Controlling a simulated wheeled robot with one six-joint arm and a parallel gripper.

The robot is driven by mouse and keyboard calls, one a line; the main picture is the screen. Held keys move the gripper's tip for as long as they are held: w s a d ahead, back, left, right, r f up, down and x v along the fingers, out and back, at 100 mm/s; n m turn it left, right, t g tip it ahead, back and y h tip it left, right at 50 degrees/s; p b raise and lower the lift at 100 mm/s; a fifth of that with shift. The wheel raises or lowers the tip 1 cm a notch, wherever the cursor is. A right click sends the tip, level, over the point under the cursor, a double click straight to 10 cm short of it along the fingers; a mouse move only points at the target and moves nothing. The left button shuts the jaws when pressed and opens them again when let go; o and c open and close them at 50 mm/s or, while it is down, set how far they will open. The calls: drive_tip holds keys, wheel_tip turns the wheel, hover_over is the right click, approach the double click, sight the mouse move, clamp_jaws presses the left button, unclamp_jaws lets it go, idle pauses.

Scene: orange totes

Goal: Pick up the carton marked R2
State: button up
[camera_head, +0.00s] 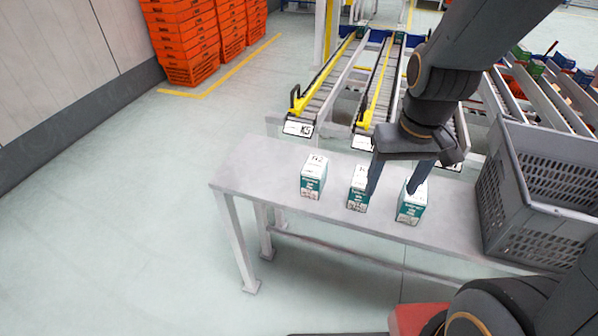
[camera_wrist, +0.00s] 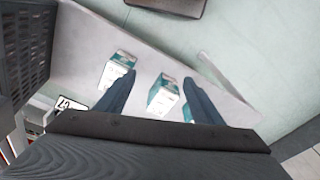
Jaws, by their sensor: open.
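Three white-and-teal cartons stand upright in a row on a grey table (camera_head: 255,172). The left carton (camera_head: 314,178) in the head view has a top mark that looks like R2. My gripper (camera_head: 391,192) is open and empty, to the right of that carton. Its fingers partly cover the middle carton (camera_head: 356,198) and the right carton (camera_head: 410,211); their top marks cannot be read. In the wrist view, two cartons, (camera_wrist: 118,72) and (camera_wrist: 163,96), show near the fingers of my gripper (camera_wrist: 160,76). A third carton (camera_wrist: 187,114) is mostly hidden by a finger.
A grey crate (camera_head: 533,238) stands on the table's right end; its wall is at left in the wrist view (camera_wrist: 25,45). Roller conveyors (camera_head: 330,85) lie behind the table. Stacked orange totes (camera_head: 185,42) stand far back. Floor at left is clear.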

drive_tip(key=o, duration=0.6)
drive_tip(key=w+a+n, duration=0.1)
drive_tip(key=w+n, duration=0.1)
drive_tip(key=w+a+f+n+y+b, duration=0.1)
drive_tip(key=w+a+n, duration=0.1)
drive_tip(key=shift+w+a, duration=0.2)
drive_tip(key=shift+w, duration=0.05)
drive_tip(key=n+y+b, duration=0.2)
drive_tip(key=n+y, duration=0.1)
drive_tip(key=n, duration=0.7)
approach(315, 165)
wheel_tip(315, 165, down, 3)
drive_tip(key=shift+a+p+x, duration=0.25)
drive_tip(key=shift+p+x, duration=0.2)
drive_tip(key=shift+x, duration=1.4)
drive_tip(key=shift+a+p+x, duration=0.2)
drive_tip(key=shift+p+x, duration=0.25)
drive_tip(key=shift+x, duration=1.45)
